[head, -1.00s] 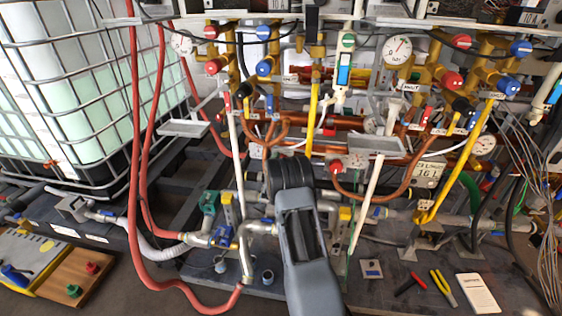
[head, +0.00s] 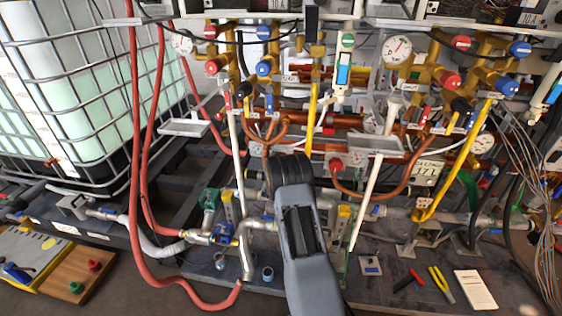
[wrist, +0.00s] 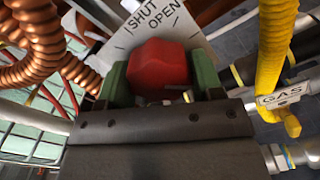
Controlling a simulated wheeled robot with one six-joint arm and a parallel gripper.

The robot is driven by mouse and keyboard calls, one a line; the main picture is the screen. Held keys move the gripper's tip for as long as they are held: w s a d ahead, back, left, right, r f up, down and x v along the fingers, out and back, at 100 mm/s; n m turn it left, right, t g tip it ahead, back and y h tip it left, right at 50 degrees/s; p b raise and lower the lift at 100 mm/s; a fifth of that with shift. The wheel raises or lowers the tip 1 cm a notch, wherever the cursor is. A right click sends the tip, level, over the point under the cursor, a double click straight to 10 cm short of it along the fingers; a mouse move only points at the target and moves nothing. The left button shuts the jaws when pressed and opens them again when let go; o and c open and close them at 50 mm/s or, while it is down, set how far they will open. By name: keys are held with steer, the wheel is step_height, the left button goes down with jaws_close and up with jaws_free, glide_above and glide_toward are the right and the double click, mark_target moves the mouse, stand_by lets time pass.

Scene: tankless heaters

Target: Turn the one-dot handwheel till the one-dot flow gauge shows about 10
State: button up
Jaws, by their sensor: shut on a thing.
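In the wrist view a red handwheel (wrist: 158,60) sits between the two green fingers of my gripper (wrist: 162,84), which is shut on it. A pale plate (wrist: 150,20) behind it reads SHUT and OPEN. No dot mark is legible on the wheel. In the head view my dark wrist hides the fingers and the held wheel. A pale digital display (head: 427,173) at the right seems to read 17.1; I cannot see whether it bears one dot. A round dial gauge (head: 397,49) stands higher up, its figures too small to read.
A yellow pipe tagged GAS (wrist: 272,50) runs close right of my gripper, and a coiled copper pipe (wrist: 35,45) lies left. Another red knob (head: 336,164) is right of my wrist. Red hoses (head: 135,150) hang at the left.

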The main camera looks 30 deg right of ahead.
steer(key=o, duration=0.9)
steer(key=shift+c, duration=0.2)
steer(key=shift+o, duration=0.4)
steer(key=shift+r, duration=0.1)
